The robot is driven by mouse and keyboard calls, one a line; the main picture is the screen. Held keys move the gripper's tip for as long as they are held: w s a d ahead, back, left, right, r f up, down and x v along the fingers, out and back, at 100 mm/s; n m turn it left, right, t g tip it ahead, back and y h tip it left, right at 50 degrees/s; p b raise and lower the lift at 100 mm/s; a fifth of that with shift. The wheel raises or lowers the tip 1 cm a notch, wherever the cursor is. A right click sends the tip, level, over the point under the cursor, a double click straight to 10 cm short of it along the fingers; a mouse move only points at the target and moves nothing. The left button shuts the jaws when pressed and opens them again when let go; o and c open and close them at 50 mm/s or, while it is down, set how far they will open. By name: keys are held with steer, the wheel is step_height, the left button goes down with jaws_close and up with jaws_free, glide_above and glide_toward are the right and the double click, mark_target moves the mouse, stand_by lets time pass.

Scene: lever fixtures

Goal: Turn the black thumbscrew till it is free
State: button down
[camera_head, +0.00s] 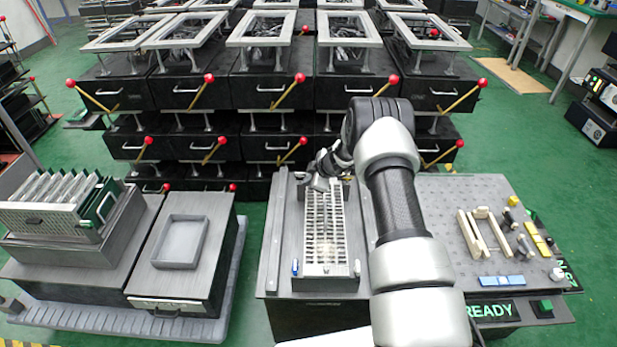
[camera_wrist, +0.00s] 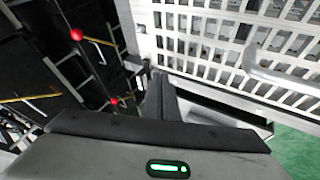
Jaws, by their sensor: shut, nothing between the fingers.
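A fixture with a pale slatted grid (camera_head: 325,235) stands on the left part of the bench. My gripper (camera_head: 319,183) is at the far left corner of this grid. In the wrist view my gripper's fingers (camera_wrist: 158,92) are together and empty, beside the edge of the grid (camera_wrist: 225,40). I cannot make out the black thumbscrew in either view; it may be hidden by my gripper or too small to tell. I cannot tell whether the fingers touch the fixture.
A blue-topped pin (camera_head: 295,267) stands at the near left corner of the fixture. A pale bar handle (camera_wrist: 280,78) crosses the grid. Stacked black drawers with red-knobbed levers (camera_head: 209,78) stand behind. Wooden pieces (camera_head: 484,230) lie on the right. A shallow grey tray (camera_head: 181,242) is left.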

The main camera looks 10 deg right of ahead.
steer(key=shift+w+d+f, duration=0.1)
steer(key=shift+w+d, duration=0.05)
steer(key=shift+w, duration=0.75)
steer(key=shift+w+d+b, duration=0.2)
steer(key=shift+d+b, duration=0.15)
steer(key=shift+b, duration=1.05)
steer(key=n, duration=0.1)
steer(key=n+y+b, duration=0.1)
steer(key=n+g, duration=0.1)
steer(key=shift+w+d+f+b, duration=0.15)
steer(key=shift+w+d+b, duration=0.1)
steer(key=shift+d+b, duration=0.1)
steer(key=shift+w+d+n+g+y+b, duration=0.1)
steer(key=shift+w+n+g+y+b, duration=0.1)
steer(key=shift+n+g+y+b, duration=0.35)
steer(key=shift+w+d+r+n, duration=0.1)
steer(key=shift+w+r+n, duration=0.1)
steer(key=shift+w+n, duration=0.05)
steer(key=shift+w+d, duration=0.3)
steer(key=shift+w, duration=0.55)
steer(key=shift+w+a, duration=0.15)
steer(key=shift+w, duration=0.85)
steer(key=shift+s+a+r+p, duration=0.1)
steer(key=shift+s+a+p, duration=0.1)
steer(key=shift+p, duration=0.3)
